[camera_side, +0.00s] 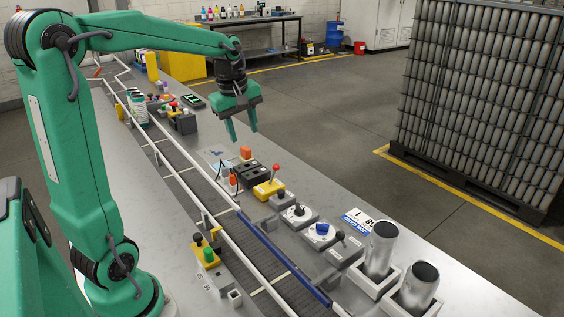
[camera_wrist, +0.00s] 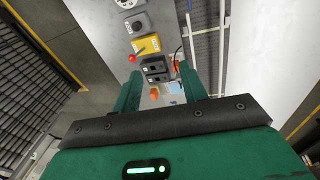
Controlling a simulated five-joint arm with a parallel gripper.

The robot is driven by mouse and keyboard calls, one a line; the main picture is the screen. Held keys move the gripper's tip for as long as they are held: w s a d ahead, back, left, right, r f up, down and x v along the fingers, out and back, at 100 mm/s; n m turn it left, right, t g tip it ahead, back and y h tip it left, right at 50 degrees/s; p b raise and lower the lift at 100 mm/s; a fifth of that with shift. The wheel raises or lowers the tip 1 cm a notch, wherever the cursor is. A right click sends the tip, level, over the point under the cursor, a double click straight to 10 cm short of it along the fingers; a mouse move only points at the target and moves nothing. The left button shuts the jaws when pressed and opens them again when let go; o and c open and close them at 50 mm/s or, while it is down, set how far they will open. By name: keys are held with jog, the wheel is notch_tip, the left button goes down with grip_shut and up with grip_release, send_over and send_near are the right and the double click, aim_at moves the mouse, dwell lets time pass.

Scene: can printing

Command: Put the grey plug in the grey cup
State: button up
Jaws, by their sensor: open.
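My gripper (camera_side: 242,129) is open and empty, pointing down above the table behind the black socket panel (camera_side: 258,172). In the wrist view its two green fingers (camera_wrist: 160,70) stand apart with nothing between them but the scene beyond. I cannot make out a grey plug or a grey cup for certain in either view. Two silver, open-looking cans, one farther back (camera_side: 381,252) and one nearer (camera_side: 418,288), stand upright in white square holders at the front right.
A yellow box with a red-knobbed lever (camera_side: 269,189), a black-knob panel (camera_side: 299,213) and a blue-knob panel (camera_side: 321,231) line the table between gripper and cans. A railed conveyor (camera_side: 215,190) runs alongside. A yellow button box (camera_side: 208,255) sits on its near side.

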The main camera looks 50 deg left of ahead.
jog(key=s+d+f+m+t+h, duration=0.1)
jog(key=s+d+m+t, duration=0.2)
jog(key=s+d+m, duration=1.1)
jog(key=d+m, duration=0.2)
jog(key=m, duration=0.1)
jog(key=shift+s+f, duration=0.15)
jog(key=shift+s, duration=0.15)
